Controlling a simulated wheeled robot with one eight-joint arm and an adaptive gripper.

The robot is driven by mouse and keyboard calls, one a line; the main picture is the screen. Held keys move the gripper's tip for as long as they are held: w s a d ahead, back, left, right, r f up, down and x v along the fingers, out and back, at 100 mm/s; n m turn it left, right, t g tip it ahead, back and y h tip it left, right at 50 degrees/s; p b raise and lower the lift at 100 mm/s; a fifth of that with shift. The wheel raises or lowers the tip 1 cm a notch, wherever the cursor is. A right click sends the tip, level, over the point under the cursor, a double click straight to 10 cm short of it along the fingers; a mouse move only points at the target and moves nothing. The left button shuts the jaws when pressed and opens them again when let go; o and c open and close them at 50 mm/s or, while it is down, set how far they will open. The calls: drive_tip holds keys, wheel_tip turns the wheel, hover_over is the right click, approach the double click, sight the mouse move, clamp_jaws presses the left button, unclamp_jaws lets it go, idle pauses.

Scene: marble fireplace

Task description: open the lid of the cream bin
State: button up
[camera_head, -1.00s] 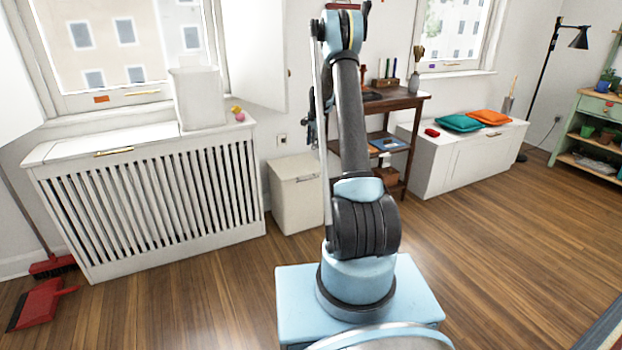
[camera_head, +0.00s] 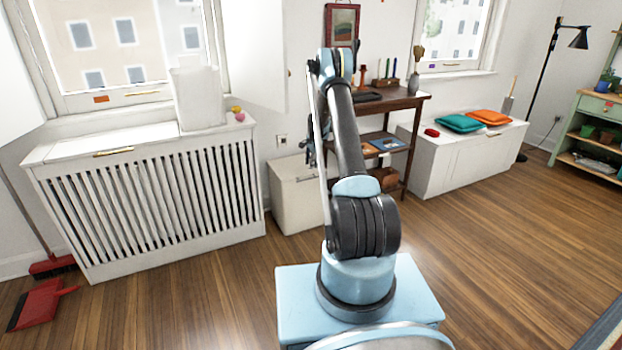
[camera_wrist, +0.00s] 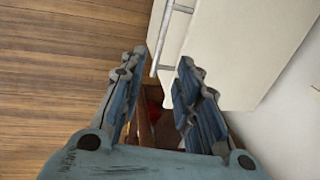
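The cream bin (camera_head: 290,205) stands on the floor against the wall, between the radiator cover and the dark wooden shelf; my arm hides its right side in the head view. Its lid appears closed. In the wrist view the bin (camera_wrist: 235,40) fills the upper right, with a thin metal bar handle (camera_wrist: 164,38) along its edge. My gripper (camera_wrist: 160,60) is open and empty, its fingers spread on either side of the handle's near end. I cannot tell whether a finger touches it. In the head view my gripper (camera_head: 309,150) shows small beside the arm, above the bin's right part.
The white slatted radiator cover (camera_head: 150,205) stands left of the bin. The dark wooden shelf (camera_head: 408,103) is close on the right, with a white bench (camera_head: 470,155) beyond. A red dustpan (camera_head: 35,303) lies at the far left. Wooden floor is clear at the right.

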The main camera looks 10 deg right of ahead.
sight(310, 175)
drive_tip(key=f, duration=0.3)
drive_tip(key=w+f, duration=0.1)
drive_tip(key=f, duration=0.5)
drive_tip(key=shift+w+a, duration=0.3)
drive_tip(key=shift+w, duration=0.05)
drive_tip(key=shift+c, duration=0.6)
clamp_jaws()
drive_tip(key=shift+a, duration=0.1)
